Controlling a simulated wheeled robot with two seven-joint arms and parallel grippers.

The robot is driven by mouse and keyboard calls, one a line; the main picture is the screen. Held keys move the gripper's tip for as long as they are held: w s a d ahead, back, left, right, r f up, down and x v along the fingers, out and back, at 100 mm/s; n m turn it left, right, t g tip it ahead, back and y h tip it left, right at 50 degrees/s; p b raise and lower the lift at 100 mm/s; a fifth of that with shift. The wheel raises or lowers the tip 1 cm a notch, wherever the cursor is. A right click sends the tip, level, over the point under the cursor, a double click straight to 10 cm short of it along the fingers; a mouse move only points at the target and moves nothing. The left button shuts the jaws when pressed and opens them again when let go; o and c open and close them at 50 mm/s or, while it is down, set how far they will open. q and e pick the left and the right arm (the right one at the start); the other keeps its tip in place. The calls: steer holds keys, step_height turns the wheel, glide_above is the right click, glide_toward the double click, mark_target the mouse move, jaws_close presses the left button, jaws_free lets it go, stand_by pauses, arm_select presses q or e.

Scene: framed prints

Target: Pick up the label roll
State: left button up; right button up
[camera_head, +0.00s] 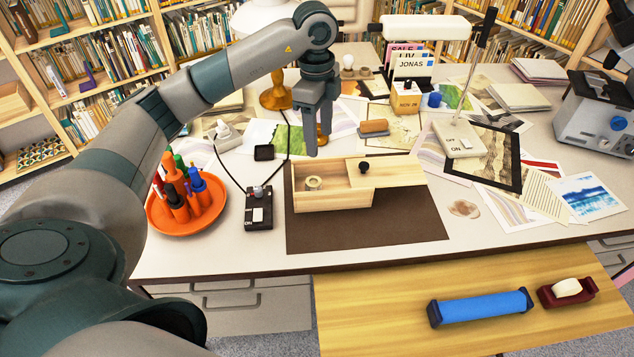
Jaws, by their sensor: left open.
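A small tan ring-shaped roll, which looks like the label roll (313,183), lies in the open left part of a light wooden box (330,199). The box's lid (385,172), with a dark knob, covers its right part. My left gripper (318,147) is open and empty, pointing down above the box's back left side. It is apart from the roll, a little above and behind it in the picture. My right gripper is not in view.
The box stands on a dark brown mat (420,228). Framed prints (485,155) lie right. A lamp (277,95) stands behind. The mat's front is clear.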

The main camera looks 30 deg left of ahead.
arm_select(q)
steer(key=shift+a+r+n, duration=0.25)
steer(key=shift+a+n, duration=0.05)
steer(key=shift+a, duration=0.35)
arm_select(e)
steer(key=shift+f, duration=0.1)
arm_select(q)
steer(key=shift+f, duration=0.15)
steer(key=p, duration=0.2)
glide_toward(315, 181)
steer(key=shift+s+d, duration=0.15)
steer(key=shift+d, duration=0.05)
step_height(315, 181, down, 4)
steer(key=shift+f, duration=0.55)
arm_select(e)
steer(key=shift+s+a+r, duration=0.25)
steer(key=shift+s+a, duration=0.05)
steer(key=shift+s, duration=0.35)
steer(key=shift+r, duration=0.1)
